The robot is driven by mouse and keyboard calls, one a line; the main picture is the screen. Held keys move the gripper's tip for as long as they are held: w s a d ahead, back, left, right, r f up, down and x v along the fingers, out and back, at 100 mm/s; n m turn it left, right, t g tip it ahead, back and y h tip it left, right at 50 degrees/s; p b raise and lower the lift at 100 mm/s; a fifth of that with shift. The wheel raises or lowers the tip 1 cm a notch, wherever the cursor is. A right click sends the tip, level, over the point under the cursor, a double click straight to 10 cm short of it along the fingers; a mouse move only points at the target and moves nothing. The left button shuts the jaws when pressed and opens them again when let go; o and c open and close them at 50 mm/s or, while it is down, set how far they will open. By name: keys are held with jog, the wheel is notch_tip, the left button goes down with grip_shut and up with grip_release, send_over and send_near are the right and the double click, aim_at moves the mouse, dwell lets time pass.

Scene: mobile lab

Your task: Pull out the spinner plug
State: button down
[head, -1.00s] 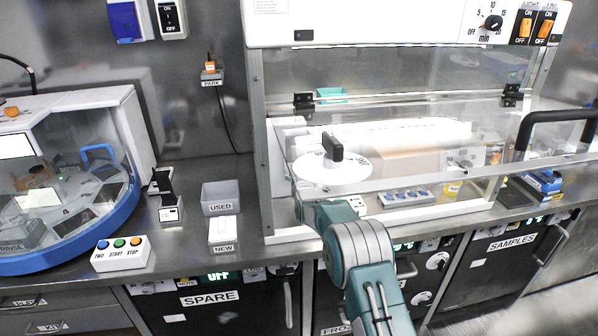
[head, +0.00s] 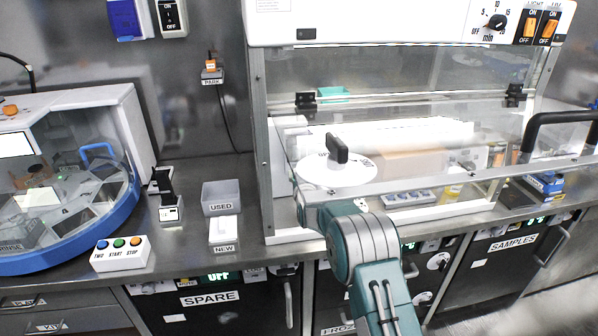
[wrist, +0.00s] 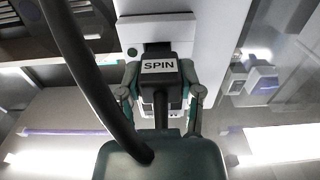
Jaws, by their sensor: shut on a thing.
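The spinner plug (wrist: 160,82) is a black block with a white SPIN label, in the middle of the wrist view. My gripper (wrist: 163,100) has a finger on each side of it and is shut on it. A white socket housing (wrist: 156,28) lies just beyond the plug, with a dark part between them. I cannot tell how deep the plug sits. A thick black cable (wrist: 80,70) crosses the left of the wrist view, in front of my gripper's body. In the head view my gripper and the plug are hidden behind my arm.
To the left are the USED bin (head: 221,190), a three-button box (head: 120,254) and a blue-rimmed machine (head: 125,205). A PARK socket (head: 212,70) is on the wall.

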jog(key=shift+s+a+f, duration=0.1)
jog(key=shift+s, duration=0.6)
jog(key=shift+s+d, duration=0.55)
jog(key=shift+s, duration=0.6)
